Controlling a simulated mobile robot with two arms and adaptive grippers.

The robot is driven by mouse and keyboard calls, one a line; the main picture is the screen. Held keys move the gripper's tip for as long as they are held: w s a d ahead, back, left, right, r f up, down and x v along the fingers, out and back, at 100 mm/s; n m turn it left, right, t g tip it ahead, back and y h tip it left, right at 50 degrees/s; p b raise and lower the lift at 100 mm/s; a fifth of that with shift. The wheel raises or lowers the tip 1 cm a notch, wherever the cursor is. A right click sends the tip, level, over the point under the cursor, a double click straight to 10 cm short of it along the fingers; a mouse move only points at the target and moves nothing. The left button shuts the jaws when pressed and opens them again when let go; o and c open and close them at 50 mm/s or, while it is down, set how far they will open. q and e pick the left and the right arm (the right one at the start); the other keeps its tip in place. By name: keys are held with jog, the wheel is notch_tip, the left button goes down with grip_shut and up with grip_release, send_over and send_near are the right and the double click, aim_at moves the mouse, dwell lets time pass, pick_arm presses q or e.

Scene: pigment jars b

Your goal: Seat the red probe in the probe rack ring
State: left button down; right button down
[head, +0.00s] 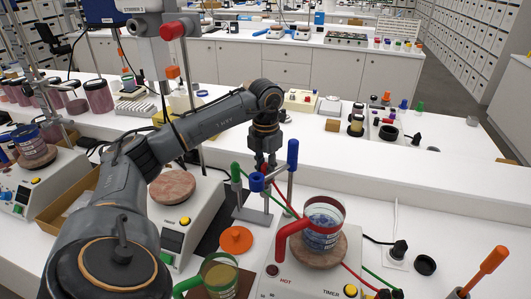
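My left gripper (264,164) points down from the end of my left arm, just above the probe rack (252,213). Its fingers are small and dark, and I cannot tell whether they are open or shut. A green-topped probe (235,172) stands at the rack's left and a tall blue-topped one (292,156) at its right. A shorter blue piece (257,182) is between them, below the gripper. A thin red line (287,205), possibly the red probe's cable, runs from near the gripper toward the beaker. My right gripper is out of view.
A red-rimmed beaker (323,228) with a red handle stands on a hotplate (285,279) right of the rack. An orange lid (236,240) and a green-handled cup (218,274) are in front. Another hotplate (184,217) is on the left.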

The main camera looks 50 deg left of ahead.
pick_arm(q)
jog(key=shift+f+b, duration=0.55)
jog(key=shift+f, duration=0.3)
jog(key=c, duration=1.1)
grip_release()
jog(key=shift+o, duration=0.2)
jog(key=shift+r, duration=0.1)
notch_tip(320, 180, up, 11)
jog(key=shift+f, duration=0.1)
jog(key=shift+r, duration=0.5)
